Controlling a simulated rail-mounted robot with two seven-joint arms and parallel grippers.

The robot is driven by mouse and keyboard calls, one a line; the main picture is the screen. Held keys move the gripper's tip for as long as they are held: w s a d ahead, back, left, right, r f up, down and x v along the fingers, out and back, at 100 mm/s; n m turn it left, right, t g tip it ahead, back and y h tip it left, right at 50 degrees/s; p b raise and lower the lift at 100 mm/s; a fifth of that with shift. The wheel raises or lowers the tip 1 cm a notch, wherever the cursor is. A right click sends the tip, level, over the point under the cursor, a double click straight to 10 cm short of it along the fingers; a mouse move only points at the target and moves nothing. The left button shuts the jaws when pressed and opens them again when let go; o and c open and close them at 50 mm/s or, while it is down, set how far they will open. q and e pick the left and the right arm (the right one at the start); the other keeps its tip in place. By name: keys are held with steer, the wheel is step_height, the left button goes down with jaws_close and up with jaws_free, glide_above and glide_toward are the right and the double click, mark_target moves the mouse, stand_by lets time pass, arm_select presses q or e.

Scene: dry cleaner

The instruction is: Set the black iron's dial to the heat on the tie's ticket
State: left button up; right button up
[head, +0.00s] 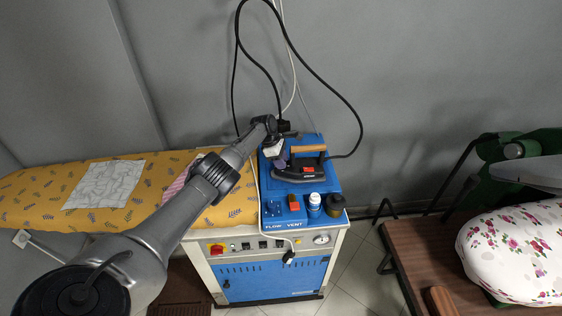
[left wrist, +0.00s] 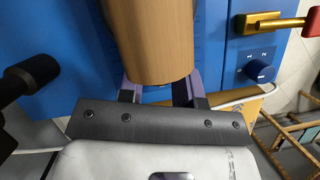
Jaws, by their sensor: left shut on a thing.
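The black iron (head: 296,172) with a wooden handle (head: 307,149) sits on top of the blue steam station. My left gripper (head: 281,158) is at the iron's left end, low beside the handle. In the left wrist view the handle (left wrist: 155,38) covers the tips of my left gripper (left wrist: 163,92). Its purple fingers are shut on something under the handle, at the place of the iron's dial. The dial and its setting are hidden. The pink striped tie (head: 180,187) lies on the ironing board, partly behind my left arm. I cannot see its ticket. My right gripper is not in view.
The blue station (head: 331,182) carries bottles (head: 314,203) and a red switch (head: 294,202) at its front. Cables loop up behind the iron. The yellow ironing board (head: 45,190) bears a pale cloth (head: 105,183). A brown table (head: 415,245) stands at right.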

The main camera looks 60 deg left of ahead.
arm_select(q)
steer(key=shift+f+m+b, duration=0.15)
steer(key=shift+m+b, duration=0.3)
steer(key=shift+m, duration=0.05)
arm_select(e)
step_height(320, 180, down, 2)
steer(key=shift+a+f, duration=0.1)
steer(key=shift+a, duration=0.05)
arm_select(q)
steer(key=o, duration=0.9)
steer(key=shift+w+d, duration=0.1)
steer(key=shift+w, duration=0.15)
steer(key=shift+s, duration=0.1)
steer(key=shift+r+p, duration=0.35)
steer(key=shift+r, duration=0.2)
steer(key=p+v, duration=0.3)
steer(key=v, duration=1)
steer(key=shift+a, duration=0.35)
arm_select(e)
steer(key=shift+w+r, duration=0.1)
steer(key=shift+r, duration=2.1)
